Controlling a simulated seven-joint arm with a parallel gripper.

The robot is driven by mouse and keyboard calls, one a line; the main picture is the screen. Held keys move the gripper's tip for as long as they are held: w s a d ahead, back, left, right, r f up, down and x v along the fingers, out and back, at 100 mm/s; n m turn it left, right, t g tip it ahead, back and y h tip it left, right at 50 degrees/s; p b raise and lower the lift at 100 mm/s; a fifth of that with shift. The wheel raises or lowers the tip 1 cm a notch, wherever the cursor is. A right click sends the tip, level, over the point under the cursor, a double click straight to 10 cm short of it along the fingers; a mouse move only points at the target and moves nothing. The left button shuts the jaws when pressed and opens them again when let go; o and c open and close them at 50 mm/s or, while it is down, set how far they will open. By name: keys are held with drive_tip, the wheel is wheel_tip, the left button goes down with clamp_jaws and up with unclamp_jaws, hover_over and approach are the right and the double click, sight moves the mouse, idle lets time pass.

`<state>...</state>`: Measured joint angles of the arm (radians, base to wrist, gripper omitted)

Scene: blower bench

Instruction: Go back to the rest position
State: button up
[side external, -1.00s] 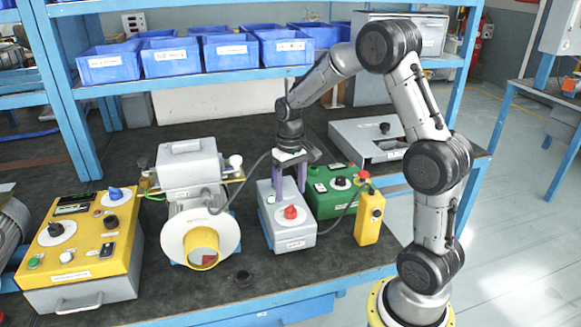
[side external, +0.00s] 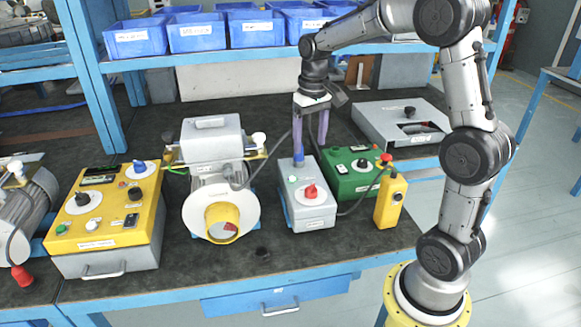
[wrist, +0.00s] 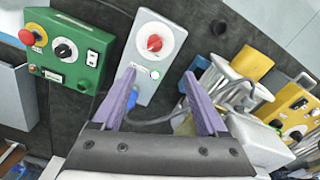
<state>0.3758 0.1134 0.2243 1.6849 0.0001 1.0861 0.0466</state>
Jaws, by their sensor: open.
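My gripper (side external: 311,146) hangs above the back end of a grey box (side external: 311,216) with a red knob (side external: 310,191). Its two purple fingers point down and are apart, with nothing held between them. In the wrist view, my gripper (wrist: 160,78) shows both fingers spread, with the grey box (wrist: 147,62) and its red knob (wrist: 154,43) beyond them. A blue part (side external: 298,161) at the back end of the grey box is close under the left finger. This blue part also shows in the wrist view (wrist: 132,98), beside the left finger.
A green box (side external: 352,181) and a yellow emergency-stop box (side external: 390,201) stand right of the grey box. The blower (side external: 207,190) and a yellow control panel (side external: 115,217) stand left. Dark cables run close to my gripper. A shelf with blue bins (side external: 197,33) is behind.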

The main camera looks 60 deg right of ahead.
drive_tip(key=s+a+r+n+t, duration=0.3)
drive_tip(key=s+a+r+t, duration=0.1)
drive_tip(key=s+a+r, duration=0.6)
drive_tip(key=s+a+f+n+t, duration=0.1)
drive_tip(key=s+a+f, duration=0.3)
drive_tip(key=s, duration=0.6)
drive_tip(key=shift+a+f+n, duration=0.15)
drive_tip(key=shift+f+n, duration=0.25)
drive_tip(key=shift+f, duration=0.4)
